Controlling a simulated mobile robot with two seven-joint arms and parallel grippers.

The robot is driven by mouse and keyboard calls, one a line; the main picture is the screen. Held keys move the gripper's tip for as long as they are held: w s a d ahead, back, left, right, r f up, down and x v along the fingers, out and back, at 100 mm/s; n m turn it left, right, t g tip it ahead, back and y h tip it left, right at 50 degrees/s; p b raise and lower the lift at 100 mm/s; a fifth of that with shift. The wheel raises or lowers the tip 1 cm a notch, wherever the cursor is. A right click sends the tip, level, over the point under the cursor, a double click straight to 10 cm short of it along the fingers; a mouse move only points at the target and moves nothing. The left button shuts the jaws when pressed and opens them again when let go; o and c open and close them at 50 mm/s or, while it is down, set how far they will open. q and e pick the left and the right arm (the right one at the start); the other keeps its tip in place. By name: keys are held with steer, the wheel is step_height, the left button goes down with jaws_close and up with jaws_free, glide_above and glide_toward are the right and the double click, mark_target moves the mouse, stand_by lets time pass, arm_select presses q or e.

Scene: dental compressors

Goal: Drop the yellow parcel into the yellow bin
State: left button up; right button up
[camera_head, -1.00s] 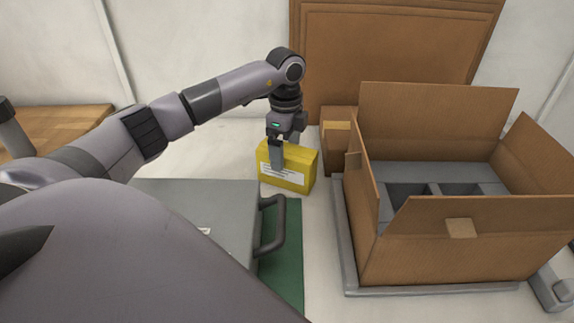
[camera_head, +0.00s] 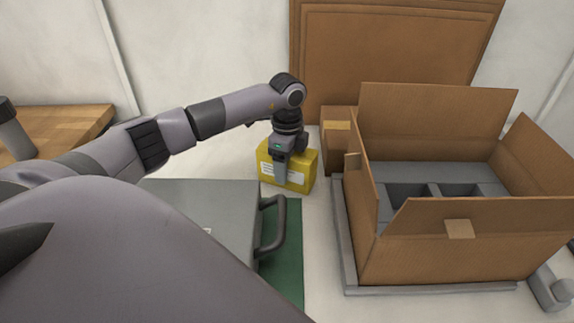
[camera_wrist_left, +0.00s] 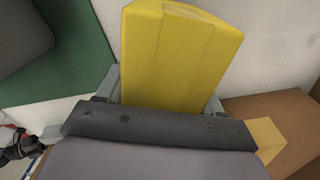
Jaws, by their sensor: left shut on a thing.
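The yellow parcel (camera_head: 302,170) is a small yellow box with a white label, in the middle of the head view behind the grey case. My left gripper (camera_head: 281,178) comes down on it from above and is shut on it, with one finger across the label side. In the left wrist view the parcel (camera_wrist_left: 178,55) lies between the two fingers of the left gripper (camera_wrist_left: 165,95). I cannot tell whether the parcel still touches the table. No yellow bin shows in these views. My right gripper is not in view.
An open cardboard box (camera_head: 440,250) with grey inserts stands to the right on a grey platform (camera_head: 347,245). A small brown carton (camera_head: 338,150) stands just right of the parcel. A grey case (camera_head: 215,215) with a handle lies on a green mat (camera_head: 287,260) in front.

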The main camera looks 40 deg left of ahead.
arm_select(q)
step_height(320, 180, up, 20)
steer(key=p, duration=0.1)
stand_by(0.5)
steer(key=shift+s, duration=0.1)
